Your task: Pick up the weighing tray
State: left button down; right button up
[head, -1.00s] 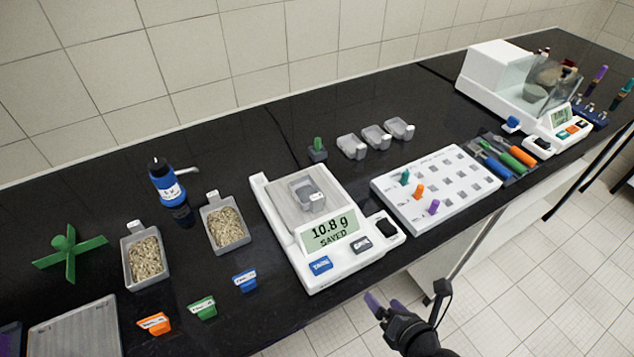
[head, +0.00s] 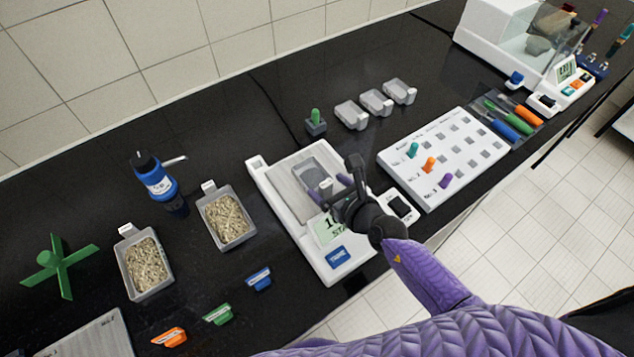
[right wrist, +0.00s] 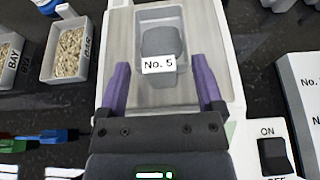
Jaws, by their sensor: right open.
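The weighing tray (head: 311,174) is a small grey tray on the pan of the white balance (head: 262,180). In the right wrist view the tray (right wrist: 161,22) holds a dark grey piece and has a white label "No. 5" facing me. My right gripper (head: 335,190) is over the front of the balance, near the tray's label side, and partly hides the display. I cannot tell the exact height gap. My left gripper is not in view.
Two trays of grains (head: 226,218) stand left of the balance, with a blue bottle (head: 157,182) behind. Three empty grey trays (head: 376,102) and a green-topped weight (head: 316,121) are behind. A white peg board (head: 445,155) is close on the right.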

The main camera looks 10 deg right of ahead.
jog(key=shift+w, duration=0.1)
grip_shut()
dwell(0.3)
